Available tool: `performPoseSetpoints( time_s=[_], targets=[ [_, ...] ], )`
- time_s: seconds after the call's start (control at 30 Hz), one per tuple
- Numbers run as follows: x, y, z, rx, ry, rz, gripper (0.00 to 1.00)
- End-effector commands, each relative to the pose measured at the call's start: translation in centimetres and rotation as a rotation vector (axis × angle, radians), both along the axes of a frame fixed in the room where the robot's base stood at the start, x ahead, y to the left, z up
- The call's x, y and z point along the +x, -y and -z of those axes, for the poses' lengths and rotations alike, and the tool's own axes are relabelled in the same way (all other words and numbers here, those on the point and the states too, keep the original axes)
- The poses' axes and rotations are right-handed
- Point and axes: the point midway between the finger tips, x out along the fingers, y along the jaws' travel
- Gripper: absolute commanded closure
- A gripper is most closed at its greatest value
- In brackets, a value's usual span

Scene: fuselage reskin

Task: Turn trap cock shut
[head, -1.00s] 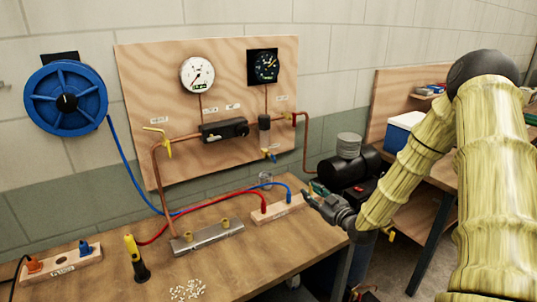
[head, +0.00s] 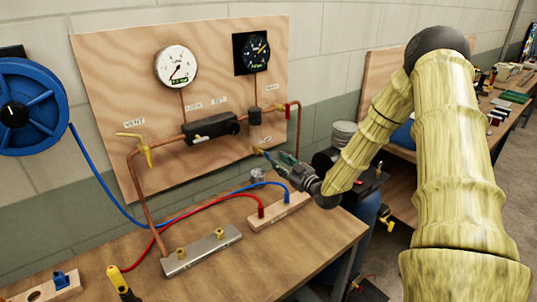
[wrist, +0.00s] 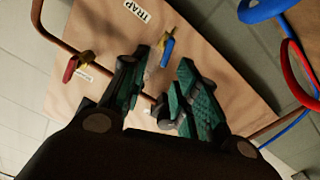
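The trap cock has a brass body and a blue handle (wrist: 167,52), next to the TRAP label (wrist: 137,10) in the wrist view. In the head view the cock (head: 259,152) is small, low on the right part of the wooden panel (head: 270,60), partly behind my gripper. My gripper (wrist: 162,60) is open and empty, its green-padded fingers spread. The blue handle shows just beyond the fingertips, between them in the picture; I see no clear contact. In the head view my gripper (head: 277,158) is close in front of the panel's lower right.
A red-handled cock (wrist: 71,68) is on the same piping. The panel also carries two gauges, a black cylinder (head: 212,127) and a yellow vent cock (head: 145,148). Below, red and blue hoses cross the workbench (head: 205,275). A tank (head: 366,207) stands right of the bench.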

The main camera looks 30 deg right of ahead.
Motion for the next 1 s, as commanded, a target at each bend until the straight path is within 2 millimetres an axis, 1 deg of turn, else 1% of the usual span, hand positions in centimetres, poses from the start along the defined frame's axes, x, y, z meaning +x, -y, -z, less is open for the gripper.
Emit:
performPoseSetpoints(
  time_s=[0.03, 0.1, 0.2, 0.5, 0.67, 0.9, 0.93, 1.0],
  targets=[
    [1.0, -0.2, 0.1, -0.001, -0.003, -0.003, 0.7],
    [2.3, -0.4, 0.2, -0.001, -0.006, -0.004, 0.7],
    [3.8, -0.5, 0.3, -0.002, -0.006, -0.005, 0.7],
    [6.6, -0.8, 0.3, -0.002, -0.006, -0.006, 0.7],
    [7.1, -0.9, 0.4, -0.001, -0.005, -0.005, 0.7],
    [7.2, -0.9, 0.4, -0.001, -0.005, -0.005, 0.7],
    [7.2, -0.9, 0.4, 0.0, -0.005, -0.005, 0.71],
    [7.2, -0.9, 0.4, -0.001, -0.005, -0.005, 0.84]
  ],
)
